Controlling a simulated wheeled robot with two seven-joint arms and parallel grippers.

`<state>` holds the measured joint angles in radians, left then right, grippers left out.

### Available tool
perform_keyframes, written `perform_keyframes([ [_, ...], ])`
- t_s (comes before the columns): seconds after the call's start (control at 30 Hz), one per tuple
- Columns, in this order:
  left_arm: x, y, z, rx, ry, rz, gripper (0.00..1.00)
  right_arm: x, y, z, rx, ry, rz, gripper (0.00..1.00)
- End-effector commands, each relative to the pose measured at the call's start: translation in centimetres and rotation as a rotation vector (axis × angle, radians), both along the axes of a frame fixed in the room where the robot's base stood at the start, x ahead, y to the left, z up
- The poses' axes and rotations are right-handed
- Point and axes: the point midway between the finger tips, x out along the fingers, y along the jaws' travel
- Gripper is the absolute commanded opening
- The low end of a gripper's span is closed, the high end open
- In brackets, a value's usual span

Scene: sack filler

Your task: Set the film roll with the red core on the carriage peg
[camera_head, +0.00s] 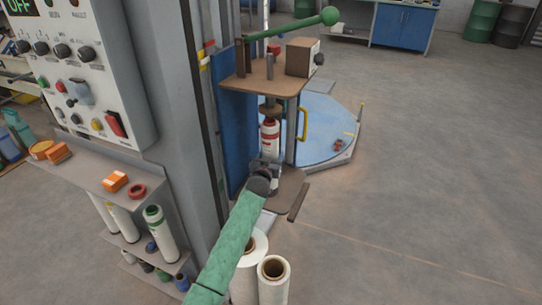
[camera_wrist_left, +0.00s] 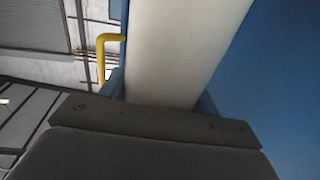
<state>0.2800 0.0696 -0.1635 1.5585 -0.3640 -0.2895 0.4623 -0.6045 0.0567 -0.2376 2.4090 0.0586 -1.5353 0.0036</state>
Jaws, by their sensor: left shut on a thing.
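The white film roll with the red core (camera_head: 269,140) stands upright inside the carriage, between its brown upper plate (camera_head: 262,80) and lower plate (camera_head: 290,186). My left gripper (camera_head: 267,164) is shut on the roll's lower part. The roll fills the middle of the left wrist view as a pale band (camera_wrist_left: 185,45), above the dark gripper body (camera_wrist_left: 150,125). A round brown disc (camera_head: 270,106) hangs just above the roll's top. The roll's bottom and the carriage peg are hidden, so I cannot tell whether the roll is seated. My right gripper is not in view.
A lever with a green knob (camera_head: 331,16) reaches over the upper plate. A yellow handle (camera_head: 304,124) is at the carriage's right. A blue turntable (camera_head: 325,135) lies behind. White rolls (camera_head: 273,283) stand near my arm. A shelf (camera_head: 112,170) holds other rolls and cores at left.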

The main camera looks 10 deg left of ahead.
Motion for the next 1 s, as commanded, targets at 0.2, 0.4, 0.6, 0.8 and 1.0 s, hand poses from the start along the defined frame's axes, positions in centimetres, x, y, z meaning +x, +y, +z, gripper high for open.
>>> perform_keyframes([
  [0.2, 0.0, 0.0, -0.4, -0.001, -0.002, 0.000, 0.15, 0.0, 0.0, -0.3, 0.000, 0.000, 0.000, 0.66],
  [0.4, 0.0, 0.0, -0.8, -0.001, -0.002, 0.000, 0.15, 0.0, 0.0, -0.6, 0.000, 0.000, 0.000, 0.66],
  [0.6, 0.0, 0.0, -1.3, -0.001, -0.003, -0.001, 0.15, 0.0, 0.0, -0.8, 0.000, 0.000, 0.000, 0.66],
  [0.8, 0.0, -0.1, -1.7, -0.001, -0.003, -0.001, 0.15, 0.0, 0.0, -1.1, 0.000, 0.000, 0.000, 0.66],
  [1.0, 0.0, -0.1, -2.1, -0.001, -0.003, -0.001, 0.15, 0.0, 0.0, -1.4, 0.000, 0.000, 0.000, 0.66],
])
